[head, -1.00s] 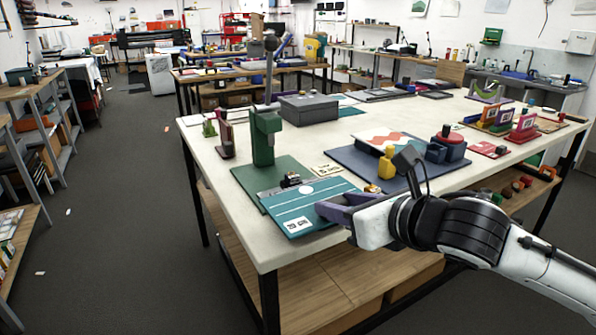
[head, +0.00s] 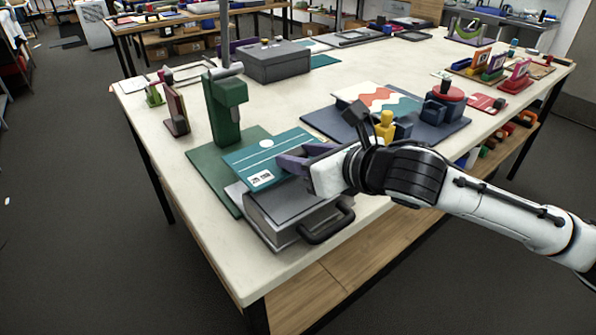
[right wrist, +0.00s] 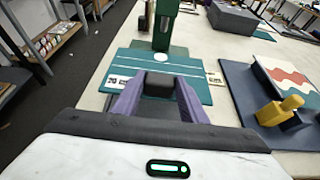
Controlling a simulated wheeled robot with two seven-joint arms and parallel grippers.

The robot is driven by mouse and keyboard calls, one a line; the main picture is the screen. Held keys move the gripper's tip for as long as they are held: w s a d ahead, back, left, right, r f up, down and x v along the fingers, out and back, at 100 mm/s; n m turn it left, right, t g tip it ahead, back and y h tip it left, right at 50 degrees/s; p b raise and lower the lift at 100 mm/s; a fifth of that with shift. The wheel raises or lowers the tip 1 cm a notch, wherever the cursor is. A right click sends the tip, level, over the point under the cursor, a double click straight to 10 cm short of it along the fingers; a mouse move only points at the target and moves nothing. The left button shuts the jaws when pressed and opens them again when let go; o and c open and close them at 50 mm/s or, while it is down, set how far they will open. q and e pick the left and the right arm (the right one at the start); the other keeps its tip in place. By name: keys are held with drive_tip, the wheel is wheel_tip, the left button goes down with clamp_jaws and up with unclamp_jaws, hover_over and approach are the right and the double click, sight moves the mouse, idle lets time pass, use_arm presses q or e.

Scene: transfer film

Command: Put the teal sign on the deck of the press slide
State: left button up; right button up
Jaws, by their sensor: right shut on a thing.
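The teal sign (head: 258,155) is a flat panel with white lines and a small white label. It also shows in the right wrist view (right wrist: 188,68). The grey press slide (head: 278,213) has a black handle and sits in front of the green press (head: 226,105). The sign overlaps the slide's far part and hides much of its deck. I cannot tell whether they touch. My left gripper is not in view.
A navy board (head: 450,128) with a yellow block (head: 384,128) and a patterned panel (head: 375,97) lies to the right. A grey box (head: 275,62) stands behind the press. The table's front-left edge is close to the slide.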

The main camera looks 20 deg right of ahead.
wheel_tip(320, 180, down, 4)
drive_tip(key=shift+r, duration=0.1)
drive_tip(key=shift+w, duration=0.1)
drive_tip(key=o, duration=1.1)
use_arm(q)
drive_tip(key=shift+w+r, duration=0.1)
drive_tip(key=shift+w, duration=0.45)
